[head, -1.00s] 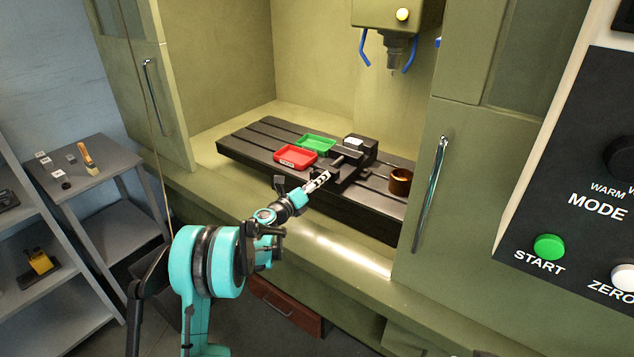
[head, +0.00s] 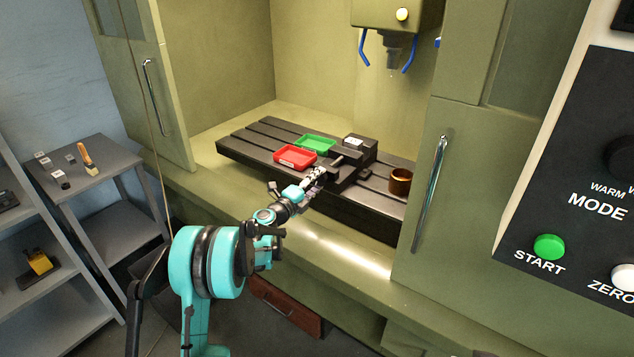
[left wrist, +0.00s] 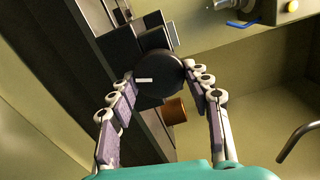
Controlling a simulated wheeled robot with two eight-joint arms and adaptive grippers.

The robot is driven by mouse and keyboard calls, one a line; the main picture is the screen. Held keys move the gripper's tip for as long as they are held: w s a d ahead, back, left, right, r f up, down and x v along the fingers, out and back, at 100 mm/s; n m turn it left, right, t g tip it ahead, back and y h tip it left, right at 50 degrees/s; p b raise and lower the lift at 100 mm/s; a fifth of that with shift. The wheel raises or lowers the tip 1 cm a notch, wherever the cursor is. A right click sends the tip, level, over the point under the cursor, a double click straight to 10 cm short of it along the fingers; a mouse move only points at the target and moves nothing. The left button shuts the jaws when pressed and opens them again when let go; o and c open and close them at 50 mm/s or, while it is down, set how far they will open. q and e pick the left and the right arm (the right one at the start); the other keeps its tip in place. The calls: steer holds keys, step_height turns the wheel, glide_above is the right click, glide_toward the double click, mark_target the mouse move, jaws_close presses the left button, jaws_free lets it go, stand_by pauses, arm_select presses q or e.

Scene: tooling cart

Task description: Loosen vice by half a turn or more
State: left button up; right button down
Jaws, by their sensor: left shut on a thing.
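The dark vice (head: 358,150) sits on the slotted black machine table. Its round black knob (left wrist: 158,78), with a short white mark, fills the middle of the left wrist view. My left gripper (head: 319,174) reaches in from the front left at the vice's near end. In the left wrist view its two fingers (left wrist: 161,76) are on either side of the knob, shut on it. In the head view the gripper hides the knob. My right gripper is not in view.
A red tray (head: 295,157) and a green tray (head: 315,145) lie left of the vice. A brown cup (head: 400,181) stands to its right. The spindle (head: 392,50) hangs above. A cabinet door with a handle (head: 431,192) stands at the right.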

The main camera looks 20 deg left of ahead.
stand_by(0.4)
arm_select(q)
steer(key=o, duration=1.2)
steer(key=shift+c, duration=0.2)
steer(key=shift+s, duration=0.1)
steer(key=v, duration=1.2)
